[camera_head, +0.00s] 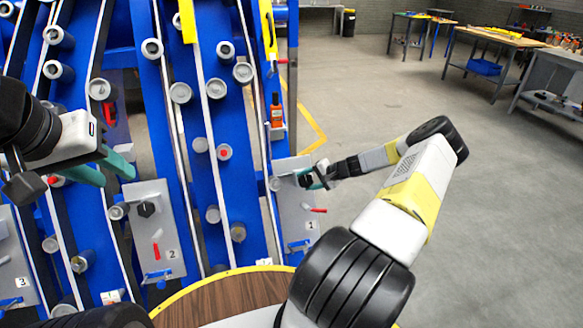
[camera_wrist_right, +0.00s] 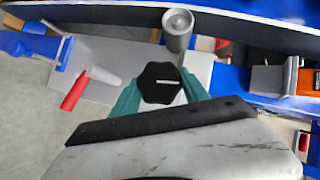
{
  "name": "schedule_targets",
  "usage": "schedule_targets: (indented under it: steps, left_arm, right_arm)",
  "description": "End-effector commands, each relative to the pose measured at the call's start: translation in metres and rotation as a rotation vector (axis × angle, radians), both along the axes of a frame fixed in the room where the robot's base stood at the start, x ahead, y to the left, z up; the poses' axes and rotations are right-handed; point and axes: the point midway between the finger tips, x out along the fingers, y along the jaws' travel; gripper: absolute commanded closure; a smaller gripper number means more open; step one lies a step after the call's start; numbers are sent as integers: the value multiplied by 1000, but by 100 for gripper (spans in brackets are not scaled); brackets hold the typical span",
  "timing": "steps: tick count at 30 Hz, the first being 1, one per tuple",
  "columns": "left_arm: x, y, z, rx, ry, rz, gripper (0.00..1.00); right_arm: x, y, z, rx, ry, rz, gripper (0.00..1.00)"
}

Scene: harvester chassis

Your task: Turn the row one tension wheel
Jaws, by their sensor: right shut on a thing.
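The row one tension wheel (camera_wrist_right: 158,84) is a black lobed knob with a white mark, on the grey panel (camera_head: 297,222) labelled 1 at the right of the blue chassis. My right gripper (camera_wrist_right: 160,88) has its teal fingers on either side of the knob and is shut on it. In the head view my right gripper (camera_head: 317,178) is at that panel and mostly hides the knob. My left gripper (camera_head: 108,168) is in front of the chassis at the left, its teal fingers apart and nothing seen between them.
A grey roller (camera_wrist_right: 178,30) stands close to the knob. A red-handled lever (camera_wrist_right: 75,90) is on the same panel. Panel 2 (camera_head: 160,200) has another black knob (camera_head: 146,209).

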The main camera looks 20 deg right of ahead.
Motion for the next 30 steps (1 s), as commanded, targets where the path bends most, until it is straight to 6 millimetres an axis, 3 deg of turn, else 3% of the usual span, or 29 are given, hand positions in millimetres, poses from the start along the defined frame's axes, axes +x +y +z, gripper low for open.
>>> schedule_targets:
  steps: [1,4,16,30]
  left_arm:
    - [0,0,0,0,0,0,64]
    - [0,0,0,0,0,0,64]
    - [0,0,0,0,0,0,64]
    - [0,0,0,0,0,0,64]
  right_arm:
    - [0,0,0,0,1,-1,45]
    - [0,0,0,-1,1,0,26]
    - [-4,-4,4,-2,-1,-1,25]
    - [-45,-38,45,-1,1,-1,25]
